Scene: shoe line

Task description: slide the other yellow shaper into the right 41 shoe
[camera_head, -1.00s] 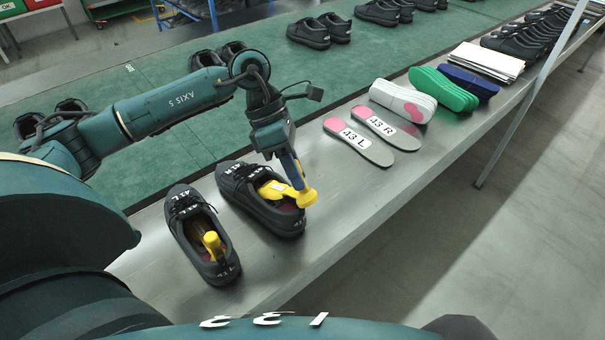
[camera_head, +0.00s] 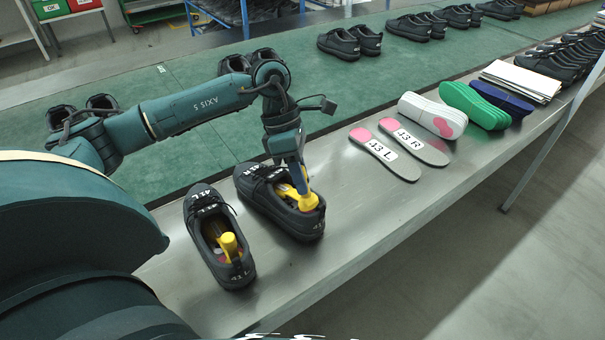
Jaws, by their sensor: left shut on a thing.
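The right 41 shoe (camera_head: 262,202), black, stands on the steel bench to the right of the left 41 shoe (camera_head: 199,226). My left gripper (camera_head: 302,192) is shut on a yellow shaper (camera_head: 309,202) at the heel opening of the right 41 shoe. The shaper's front part lies inside the shoe, and its knob is at the heel end; the gripper partly hides it. The other yellow shaper (camera_head: 229,245) sits inside the left 41 shoe, its knob sticking up at the heel. My right gripper is not in view.
Insoles marked 43 L (camera_head: 372,149) and 43 R (camera_head: 414,144) lie on the steel bench (camera_head: 350,235) to the right. White, green and blue insole stacks and papers (camera_head: 521,80) lie beyond. A green conveyor (camera_head: 300,95) with black shoes runs behind. The bench's front edge is clear.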

